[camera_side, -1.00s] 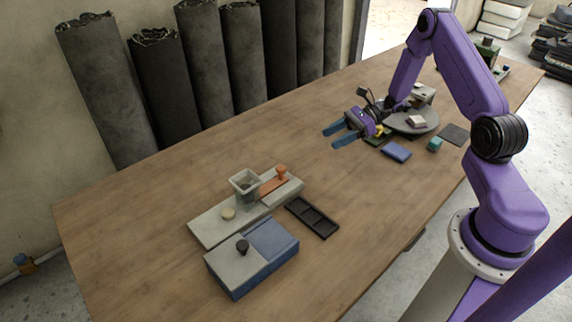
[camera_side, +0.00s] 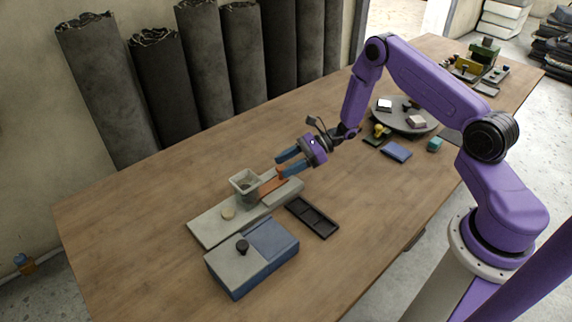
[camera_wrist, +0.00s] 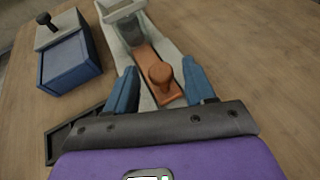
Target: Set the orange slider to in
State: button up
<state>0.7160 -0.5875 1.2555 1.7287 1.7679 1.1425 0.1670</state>
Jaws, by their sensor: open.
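The orange slider (camera_side: 272,185) lies on a long pale base (camera_side: 210,230). In the wrist view the slider (camera_wrist: 145,55) has an upright round knob (camera_wrist: 160,76) and its far end meets the grey square cup (camera_wrist: 122,12). In the side view the cup (camera_side: 244,184) stands on the base, and a finger partly hides the knob. My gripper (camera_side: 281,164) is open with blue fingers. In the wrist view the gripper (camera_wrist: 163,80) has one finger on each side of the knob, with gaps showing; I cannot tell whether either touches.
A blue and grey box with a black knob (camera_side: 252,258) stands in front of the base. A black compartment tray (camera_side: 312,218) lies to its right. A round grey platform (camera_side: 400,120) with small items stands farther back. The table left of the base is clear.

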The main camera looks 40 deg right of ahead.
jog(key=shift+w+a+f, duration=0.1)
jog(key=shift+a+f, duration=0.05)
jog(key=shift+a, duration=0.15)
grip_shut()
jog(key=shift+a, duration=3.15)
grip_release()
jog(key=shift+a, duration=0.1)
jog(key=v, duration=1.7)
jog(key=shift+d, duration=0.25)
